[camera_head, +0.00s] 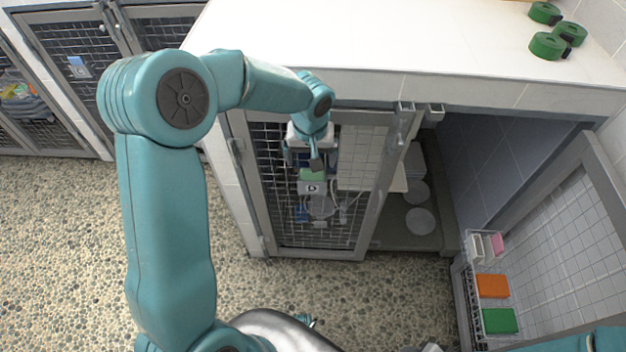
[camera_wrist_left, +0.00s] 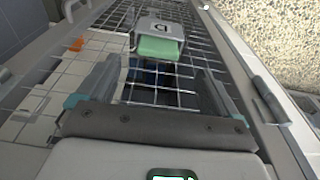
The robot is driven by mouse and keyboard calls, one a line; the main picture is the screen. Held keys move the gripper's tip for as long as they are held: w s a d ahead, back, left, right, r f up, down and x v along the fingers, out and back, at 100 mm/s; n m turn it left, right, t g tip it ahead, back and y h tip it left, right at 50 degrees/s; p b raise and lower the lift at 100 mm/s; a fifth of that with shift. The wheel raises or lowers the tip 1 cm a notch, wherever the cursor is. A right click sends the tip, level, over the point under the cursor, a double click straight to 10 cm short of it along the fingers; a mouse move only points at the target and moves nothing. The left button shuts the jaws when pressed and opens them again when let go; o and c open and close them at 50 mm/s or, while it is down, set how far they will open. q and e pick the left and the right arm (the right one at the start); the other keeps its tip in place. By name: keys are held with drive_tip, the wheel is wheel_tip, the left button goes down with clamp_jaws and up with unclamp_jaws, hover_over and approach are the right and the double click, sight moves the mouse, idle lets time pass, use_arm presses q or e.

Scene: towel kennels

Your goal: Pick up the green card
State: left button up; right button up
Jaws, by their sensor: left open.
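A green card (camera_head: 312,174) sits in a grey holder marked D (camera_head: 312,188) on the mesh kennel door (camera_head: 351,235). In the left wrist view the green card (camera_wrist_left: 158,47) shows in the mouth of the holder (camera_wrist_left: 163,28), just beyond my fingers. My left gripper (camera_head: 316,163) is in front of the door, just above the card. In the wrist view its two fingers (camera_wrist_left: 160,78) are spread apart with nothing between them; the card is not touched. Another green piece (camera_head: 499,321) lies in a wire rack at the lower right. My right gripper does not show.
The wire rack (camera_head: 475,318) on the open door at right also holds an orange piece (camera_head: 492,286). Green rolls (camera_head: 548,46) lie on the white counter (camera_head: 420,40) above the kennels. The counter edge overhangs the door near my left wrist. Pebbled floor (camera_head: 70,250) at left is clear.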

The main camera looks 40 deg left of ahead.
sight(313, 180)
use_arm(q)
drive_tip(key=f, duration=0.3)
drive_tip(key=w+f, duration=0.1)
drive_tip(key=f, duration=0.1)
drive_tip(key=shift+a+f, duration=0.15)
drive_tip(key=shift+f, duration=0.05)
drive_tip(key=shift+s, duration=0.1)
drive_tip(key=shift+c, duration=0.3)
drive_tip(key=c, duration=1.3)
drive_tip(key=shift+r, duration=0.1)
drive_tip(key=shift+c, duration=0.2)
